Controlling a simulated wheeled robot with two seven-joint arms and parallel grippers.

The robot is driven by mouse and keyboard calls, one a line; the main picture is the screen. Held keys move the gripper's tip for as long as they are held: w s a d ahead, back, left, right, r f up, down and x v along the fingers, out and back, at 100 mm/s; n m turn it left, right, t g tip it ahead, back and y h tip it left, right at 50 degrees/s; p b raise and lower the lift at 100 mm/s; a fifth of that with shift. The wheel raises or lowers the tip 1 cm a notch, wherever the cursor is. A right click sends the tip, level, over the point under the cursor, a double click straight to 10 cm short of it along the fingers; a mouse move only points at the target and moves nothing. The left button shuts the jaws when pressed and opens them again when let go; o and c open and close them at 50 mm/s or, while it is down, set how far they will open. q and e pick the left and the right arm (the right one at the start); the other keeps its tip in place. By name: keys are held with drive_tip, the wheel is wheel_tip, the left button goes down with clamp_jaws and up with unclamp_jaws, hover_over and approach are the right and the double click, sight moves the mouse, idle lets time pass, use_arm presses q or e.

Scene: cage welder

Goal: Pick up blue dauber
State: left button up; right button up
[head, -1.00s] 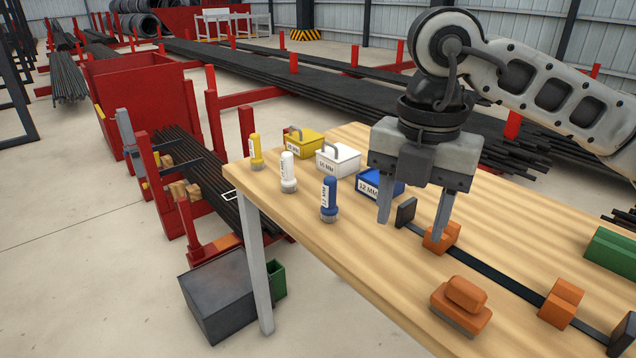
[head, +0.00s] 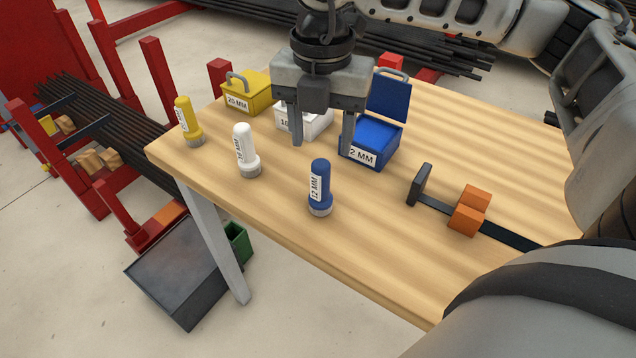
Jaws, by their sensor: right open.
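The blue dauber (head: 320,184), labelled 12 MM, stands upright on the wooden table (head: 395,255) near its front edge. My right gripper (head: 322,149) hangs fingers-down beyond and above the dauber in the picture. Its two fingers are spread apart with nothing between them, and they do not touch the dauber. The gripper partly hides the white box (head: 291,122) behind it. My left gripper is not in view.
A white dauber (head: 245,150) and a yellow dauber (head: 187,122) stand to the left. A yellow box (head: 246,95) and a blue box (head: 370,145) with its lid raised are behind. A black rail with an orange block (head: 468,212) lies to the right.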

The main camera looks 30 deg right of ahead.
sight(320, 165)
wheel_tip(320, 165, down, 10)
drive_tip(key=shift+r+p, duration=0.25)
drive_tip(key=shift+p, duration=0.3)
drive_tip(key=c, duration=1.1)
drive_tip(key=shift+o, duration=0.2)
drive_tip(key=shift+r, duration=0.1)
drive_tip(key=shift+w+r, duration=0.1)
drive_tip(key=shift+r, duration=0.35)
wheel_tip(320, 165, up, 2)
drive_tip(key=shift+a+r, duration=0.1)
drive_tip(key=shift+r, duration=0.15)
drive_tip(key=s+a+r+b, duration=0.2)
drive_tip(key=s+a+r, duration=0.6)
drive_tip(key=s, duration=0.3)
drive_tip(key=shift+a+r, duration=0.2)
drive_tip(key=shift+r, duration=0.55)
